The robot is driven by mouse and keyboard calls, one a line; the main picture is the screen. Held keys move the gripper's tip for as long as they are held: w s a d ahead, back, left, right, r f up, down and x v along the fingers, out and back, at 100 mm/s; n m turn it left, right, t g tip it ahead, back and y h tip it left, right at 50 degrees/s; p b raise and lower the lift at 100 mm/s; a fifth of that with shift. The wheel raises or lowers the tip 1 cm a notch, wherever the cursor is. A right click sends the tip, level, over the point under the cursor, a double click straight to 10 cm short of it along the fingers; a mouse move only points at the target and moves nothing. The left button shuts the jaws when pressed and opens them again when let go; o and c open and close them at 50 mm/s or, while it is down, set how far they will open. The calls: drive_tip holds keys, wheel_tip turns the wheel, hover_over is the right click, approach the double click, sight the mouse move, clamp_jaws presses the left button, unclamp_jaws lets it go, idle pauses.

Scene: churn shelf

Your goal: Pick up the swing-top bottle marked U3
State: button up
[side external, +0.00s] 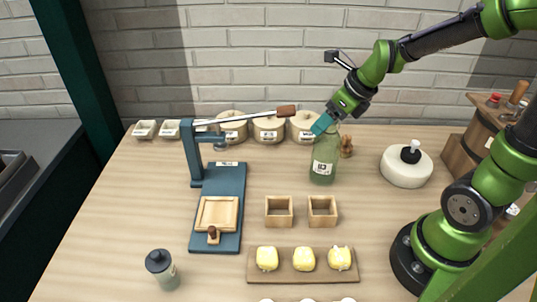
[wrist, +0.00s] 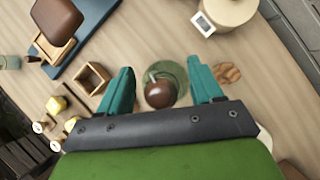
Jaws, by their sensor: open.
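A green glass swing-top bottle (side external: 324,158) stands upright on the table, with a white label on its front; the marking is too small to read. My gripper (side external: 322,123) is at the bottle's top in the side external view. In the wrist view, the bottle (wrist: 173,72) shows from above with a dark round stopper, between the two teal fingers of my gripper (wrist: 163,88). The fingers stand apart on either side of it, with visible gaps. The bottle's neck is partly hidden by the fingers in the side external view.
A blue press (side external: 230,180) with a long brown-ended lever stands left of the bottle. Round lidded tubs (side external: 268,130) sit behind. Two wooden boxes (side external: 279,211) and a board (side external: 252,265) with yellow lumps lie in front. A white round container (side external: 407,168) stands to the right.

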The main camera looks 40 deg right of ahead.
clamp_jaws()
drive_tip(key=shift+r, duration=0.15)
idle(0.4)
